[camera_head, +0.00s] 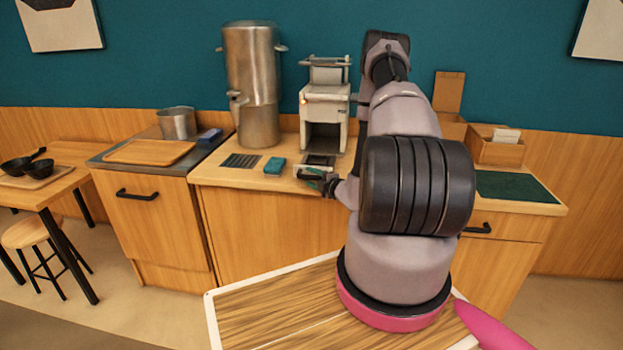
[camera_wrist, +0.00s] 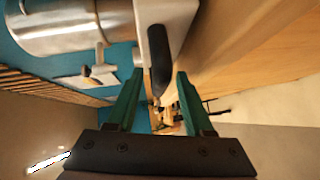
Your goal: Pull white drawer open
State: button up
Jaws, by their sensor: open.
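The white drawer (camera_head: 302,170) is low at the front of a pale machine (camera_head: 325,105) on the counter. A dark surface shows just behind its front; I cannot tell how far out it stands. In the wrist view its white front (camera_wrist: 145,35) carries a black handle (camera_wrist: 159,45). My gripper (camera_head: 316,180) is at the drawer front, and my arm hides part of the area. In the wrist view its green fingers (camera_wrist: 159,76) are open, one on each side of the handle's near end. I see no clear contact.
A tall metal urn (camera_head: 252,85) stands left of the machine. A teal block (camera_head: 275,166) and a dark slotted mat (camera_head: 241,161) lie on the counter (camera_head: 228,177). A wooden box (camera_head: 495,152) and a green mat (camera_head: 512,187) are at the right.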

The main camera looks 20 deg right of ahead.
jog(key=v, duration=1)
jog(key=shift+s, duration=0.15)
